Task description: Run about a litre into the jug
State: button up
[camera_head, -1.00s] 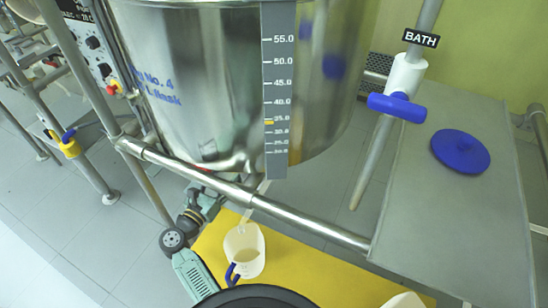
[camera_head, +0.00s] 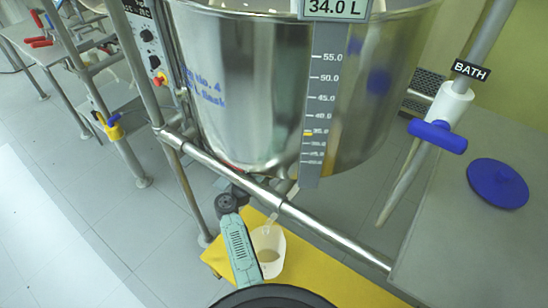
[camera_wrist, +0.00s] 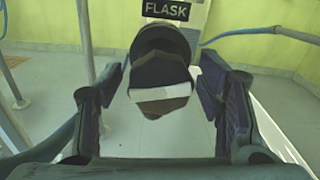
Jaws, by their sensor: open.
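The clear jug (camera_head: 268,252) stands on the yellow platform (camera_head: 335,278) below the steel bath vessel (camera_head: 240,90), with some pale liquid in it. A thin pale streak (camera_head: 271,217) lies above its mouth; I cannot tell stream from spout. The level scale (camera_head: 322,110) has its yellow mark near 35, and the display (camera_head: 337,8) reads 34.0 L. In the wrist view my gripper (camera_wrist: 158,98) is open, with a dark rounded part with a white band (camera_wrist: 162,72) showing between its fingers; I cannot tell contact. In the head view my arm covers the jug's left side.
A steel rail (camera_head: 300,215) crosses in front of the vessel. A blue valve handle (camera_head: 437,136) under the BATH label and a blue disc (camera_head: 497,183) on a grey table are at right. A FLASK label (camera_wrist: 164,9) is ahead of my gripper.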

jog(key=shift+c, duration=0.3)
jog(key=c, duration=1.1)
jog(key=shift+r+n, duration=0.1)
jog(key=shift+n, duration=0.3)
jog(key=shift+n+p, duration=0.35)
jog(key=shift+n, duration=0.05)
jog(key=o, duration=1.2)
jog(key=shift+c, duration=0.2)
jog(key=v, duration=1.2)
